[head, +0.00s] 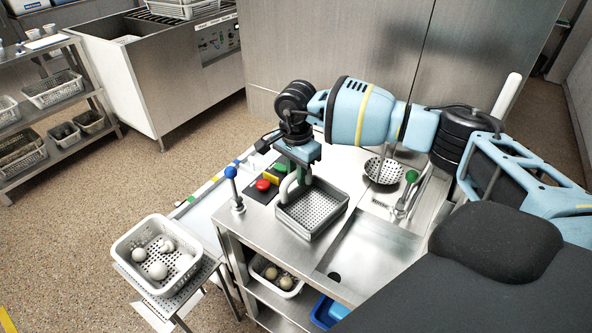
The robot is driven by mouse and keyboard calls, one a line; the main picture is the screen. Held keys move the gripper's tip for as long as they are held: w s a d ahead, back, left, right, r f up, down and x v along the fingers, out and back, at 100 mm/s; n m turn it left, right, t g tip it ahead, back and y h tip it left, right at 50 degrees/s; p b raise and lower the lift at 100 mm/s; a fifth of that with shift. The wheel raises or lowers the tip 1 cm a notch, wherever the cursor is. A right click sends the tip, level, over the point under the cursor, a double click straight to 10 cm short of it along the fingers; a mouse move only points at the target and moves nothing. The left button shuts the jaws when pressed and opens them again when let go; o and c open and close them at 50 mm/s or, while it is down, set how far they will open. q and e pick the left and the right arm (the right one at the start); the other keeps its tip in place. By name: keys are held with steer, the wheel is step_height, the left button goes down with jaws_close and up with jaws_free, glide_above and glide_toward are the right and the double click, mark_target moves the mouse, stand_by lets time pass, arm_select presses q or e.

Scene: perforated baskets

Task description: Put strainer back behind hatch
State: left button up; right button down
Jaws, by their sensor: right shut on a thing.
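A square grey metal strainer (312,210) with a perforated bottom is at the middle of the steel counter, tilted in the picture. My right gripper (296,184) points down at its back left side and is shut on it, near the rim or handle. The fingertips are partly hidden, and I cannot tell whether the strainer touches the counter. A rectangular recess (368,248) with a dark round hole lies right of the strainer. I cannot make out a hatch for certain. My left gripper is not in view.
A round perforated scoop (383,170) and a green-knobbed lever (411,176) stand at the back right. A blue-knobbed lever (231,173) and a red button (262,185) are on the left. A white basket with pale balls (130,250) stands on a side stand.

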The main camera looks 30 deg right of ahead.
steer(key=c, duration=1.4)
jaws_free()
steer(key=shift+o, duration=0.8)
